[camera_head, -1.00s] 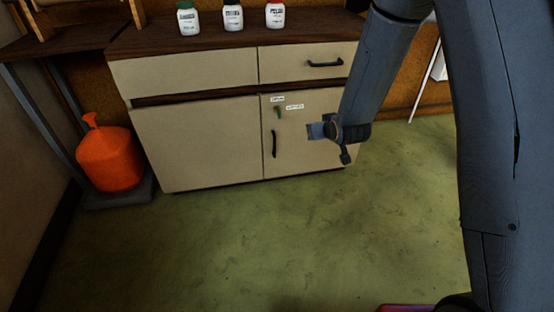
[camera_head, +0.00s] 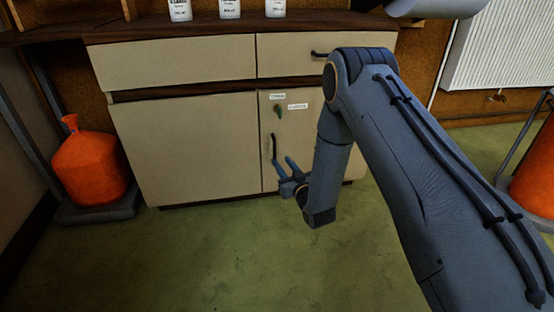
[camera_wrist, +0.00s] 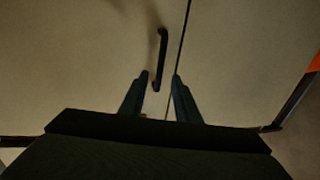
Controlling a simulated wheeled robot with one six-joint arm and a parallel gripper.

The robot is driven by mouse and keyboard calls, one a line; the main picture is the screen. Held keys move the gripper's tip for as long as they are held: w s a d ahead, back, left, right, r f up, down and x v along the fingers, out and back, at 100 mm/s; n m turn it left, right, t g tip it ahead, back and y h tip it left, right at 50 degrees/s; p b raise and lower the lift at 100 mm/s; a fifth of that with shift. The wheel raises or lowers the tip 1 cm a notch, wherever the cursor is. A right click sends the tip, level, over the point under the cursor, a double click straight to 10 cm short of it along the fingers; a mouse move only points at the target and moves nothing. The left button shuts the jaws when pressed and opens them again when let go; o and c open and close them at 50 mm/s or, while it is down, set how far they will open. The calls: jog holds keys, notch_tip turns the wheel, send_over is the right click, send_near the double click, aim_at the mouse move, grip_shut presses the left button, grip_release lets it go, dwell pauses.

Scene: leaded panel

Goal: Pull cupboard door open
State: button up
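The cream cupboard door (camera_head: 312,128) on the right of the cabinet is closed. Its dark upright handle (camera_head: 274,148) sits near the door's left edge. In the wrist view the handle (camera_wrist: 162,60) lies beyond and roughly between the two fingertips (camera_wrist: 160,76). I see no contact. My arm hides the right part of the door.
A drawer handle (camera_head: 320,54) is above the door. White bottles (camera_head: 229,9) stand on the cabinet top. An orange container (camera_head: 88,167) stands at left, another (camera_head: 536,180) at right. The green floor (camera_head: 220,255) before the cabinet is clear.

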aim_at(275, 153)
jog(key=b+x, duration=0.2)
jog(key=x, duration=0.4)
jog(key=shift+w+a+b, duration=0.15)
jog(key=shift+w+b, duration=0.1)
jog(key=shift+b, duration=0.1)
grip_shut()
